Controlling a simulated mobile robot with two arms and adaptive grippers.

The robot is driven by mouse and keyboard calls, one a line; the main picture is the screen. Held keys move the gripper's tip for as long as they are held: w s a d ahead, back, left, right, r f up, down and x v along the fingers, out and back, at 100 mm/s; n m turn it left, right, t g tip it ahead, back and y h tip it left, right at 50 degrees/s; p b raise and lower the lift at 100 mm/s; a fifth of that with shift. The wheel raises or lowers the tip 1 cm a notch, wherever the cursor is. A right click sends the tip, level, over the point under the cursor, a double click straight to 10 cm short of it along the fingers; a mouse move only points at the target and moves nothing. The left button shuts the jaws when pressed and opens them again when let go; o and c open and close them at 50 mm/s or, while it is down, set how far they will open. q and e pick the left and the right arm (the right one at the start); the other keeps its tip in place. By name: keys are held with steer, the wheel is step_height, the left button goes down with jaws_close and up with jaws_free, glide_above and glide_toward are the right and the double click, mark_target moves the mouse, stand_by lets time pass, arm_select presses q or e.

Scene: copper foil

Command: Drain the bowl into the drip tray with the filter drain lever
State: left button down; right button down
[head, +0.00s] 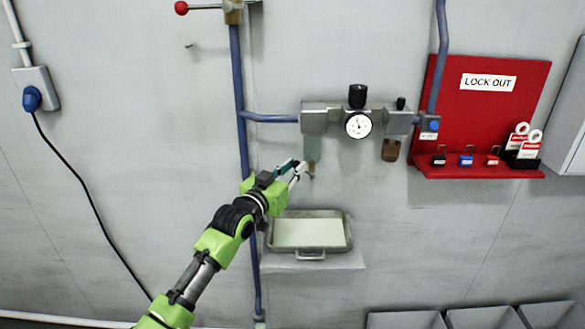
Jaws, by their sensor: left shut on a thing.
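The filter's bowl (313,147) hangs under the grey block at the left end of the air unit. It looks grey and see-through, and I cannot tell how much liquid is in it. The small brownish drain lever (311,170) is at its lower end, partly hidden by my fingers. My left gripper (299,172) reaches up from the lower left and is shut on the lever, just below the bowl. The drip tray (347,235), a metal pan with a pale inside, stands on a shelf below the bowl and gripper. My right gripper is out of view.
A pressure gauge (358,125) and a second, brown bowl (391,150) sit right of the filter. A blue pipe (239,95) runs down the wall behind my arm. A red lock-out board (483,110) holds padlocks and tags. Grey bins (405,320) stand lower right.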

arm_select(q)
steer(key=d+r+m+y+p, duration=0.1)
steer(key=m+p, duration=0.1)
steer(key=p, duration=0.1)
steer(key=d+r+m+g+p, duration=0.1)
steer(key=p, duration=0.2)
steer(key=shift+r+m+g+y+p, duration=0.1)
steer(key=shift+m+g+y+p, duration=0.2)
steer(key=shift+m+y+p, duration=0.1)
steer(key=shift+d+r+m+g+y+p, duration=0.1)
steer(key=shift+d+m+g+y+p, duration=0.25)
steer(key=shift+m+p, duration=0.45)
steer(key=shift+d+y+p, duration=0.25)
steer(key=shift+d+p, duration=0.05)
steer(key=shift+p, duration=0.2)
steer(key=shift+f, duration=0.2)
steer(key=c, duration=1.8)
jaws_free()
steer(key=shift+c, duration=0.2)
steer(key=shift+r, duration=0.1)
